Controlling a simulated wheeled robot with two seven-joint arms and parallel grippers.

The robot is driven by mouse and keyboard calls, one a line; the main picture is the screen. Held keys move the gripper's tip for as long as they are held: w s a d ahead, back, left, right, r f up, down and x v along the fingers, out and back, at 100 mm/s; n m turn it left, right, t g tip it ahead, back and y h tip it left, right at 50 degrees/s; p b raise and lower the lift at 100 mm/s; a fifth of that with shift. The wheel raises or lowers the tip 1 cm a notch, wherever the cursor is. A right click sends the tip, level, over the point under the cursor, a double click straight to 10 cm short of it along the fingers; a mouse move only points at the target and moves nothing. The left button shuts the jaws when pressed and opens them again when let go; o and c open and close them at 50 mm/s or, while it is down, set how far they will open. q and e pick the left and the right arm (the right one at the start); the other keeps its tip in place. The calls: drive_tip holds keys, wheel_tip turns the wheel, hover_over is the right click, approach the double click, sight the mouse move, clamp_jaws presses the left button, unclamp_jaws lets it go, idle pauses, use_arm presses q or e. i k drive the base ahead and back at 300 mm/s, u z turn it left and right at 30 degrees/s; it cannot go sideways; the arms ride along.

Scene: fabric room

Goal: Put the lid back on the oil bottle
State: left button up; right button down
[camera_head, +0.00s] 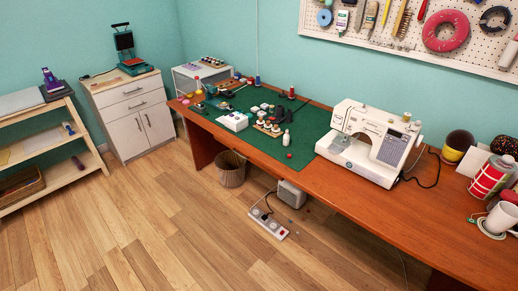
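A small white bottle (286,138), which looks like the oil bottle, stands upright on the green mat (309,124) on the long wooden table. Its top is too small to make out clearly. A tiny red piece (289,156) lies on the mat just in front of the bottle, apart from it; it may be the lid, but I cannot be sure at this size. Neither of my grippers is in view.
A white sewing machine (368,142) stands right of the mat. Spools and small items crowd the mat's left and middle. The wooden floor (150,225) at left is clear.

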sight(286, 140)
drive_tip(key=u, duration=0.1)
drive_tip(key=i, duration=0.7)
drive_tip(key=z, duration=0.9)
drive_tip(key=i, duration=0.5)
drive_tip(key=z, duration=0.55)
